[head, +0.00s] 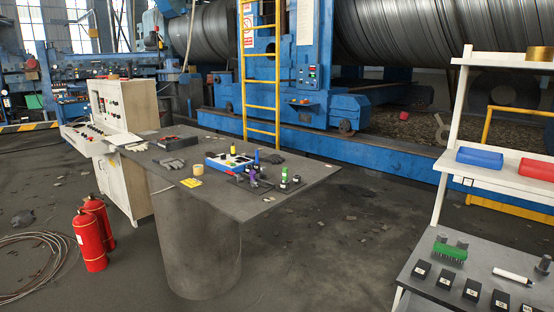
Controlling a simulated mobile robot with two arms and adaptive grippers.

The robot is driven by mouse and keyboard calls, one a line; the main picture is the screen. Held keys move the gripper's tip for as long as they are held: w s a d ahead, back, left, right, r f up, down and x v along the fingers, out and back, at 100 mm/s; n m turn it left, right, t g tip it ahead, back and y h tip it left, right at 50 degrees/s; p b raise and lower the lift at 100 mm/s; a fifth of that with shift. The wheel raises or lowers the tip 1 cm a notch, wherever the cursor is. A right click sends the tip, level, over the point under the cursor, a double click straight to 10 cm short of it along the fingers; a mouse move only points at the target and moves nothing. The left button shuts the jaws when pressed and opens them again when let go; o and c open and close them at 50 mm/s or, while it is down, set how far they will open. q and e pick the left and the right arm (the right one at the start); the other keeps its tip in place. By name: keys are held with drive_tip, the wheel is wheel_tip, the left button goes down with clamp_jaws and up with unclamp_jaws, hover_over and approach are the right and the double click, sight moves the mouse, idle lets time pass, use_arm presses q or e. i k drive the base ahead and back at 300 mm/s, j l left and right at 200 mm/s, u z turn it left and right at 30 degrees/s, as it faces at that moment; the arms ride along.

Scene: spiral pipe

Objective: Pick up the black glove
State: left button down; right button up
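A grey table (262,197) on a thick round base stands in the middle of the head view. A dark, glove-like lump (275,158) lies near its back edge, right of a yellow-topped bottle; it looks like the black glove, but it is too small to be sure. A grey glove (171,163) lies on the left part of the tabletop, and a smaller grey glove-like piece (138,147) lies behind it. Neither of my grippers is in view.
Small tools, a blue box (222,164) and bottles crowd the tabletop. A white shelf (447,150) stands at right. Floor between table and shelf is largely open, with scattered debris.

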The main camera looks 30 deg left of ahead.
sight(272, 158)
drive_tip(key=z, duration=0.6)
drive_tip(key=j+z, duration=0.3)
drive_tip(key=j, duration=0.2)
drive_tip(key=j+z, duration=0.3)
drive_tip(key=j, duration=0.15)
drive_tip(key=k+j+z, duration=0.3)
drive_tip(key=j, duration=0.15)
drive_tip(key=j+z, duration=0.3)
drive_tip(key=j, duration=0.2)
